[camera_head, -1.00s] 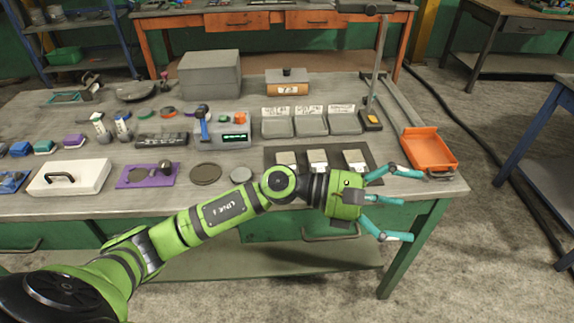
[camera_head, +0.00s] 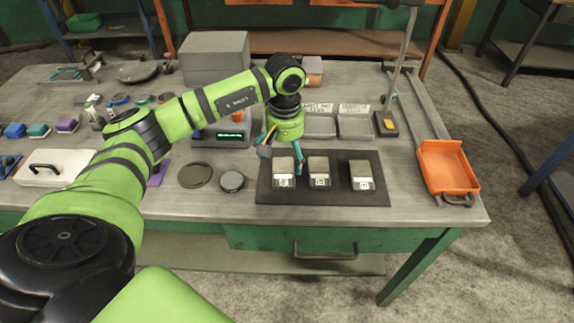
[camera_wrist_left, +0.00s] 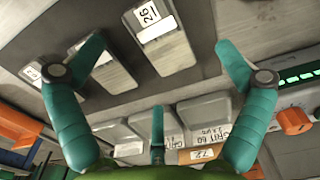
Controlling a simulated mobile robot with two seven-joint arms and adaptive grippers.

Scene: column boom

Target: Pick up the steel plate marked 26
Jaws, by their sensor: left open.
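The steel plate marked 26 (camera_wrist_left: 170,50) is a grey block with a white label, seen at the top middle of the left wrist view. In the head view it appears to be the leftmost plate (camera_head: 283,167) of three on the dark mat (camera_head: 340,197); its number is too small to read there. My left gripper (camera_head: 281,158) points down over that plate, with teal fingers open around it and apart from it. In the left wrist view, the open gripper (camera_wrist_left: 160,65) has nothing between its fingers. My right gripper is not in view.
Two similar plates, a middle one (camera_head: 319,172) and a right one (camera_head: 361,176), lie close by. Grey trays (camera_head: 356,122) and a display box (camera_head: 221,133) stand behind. A round disc (camera_head: 231,181) lies left of the mat. An orange tray (camera_head: 447,168) is at the right edge.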

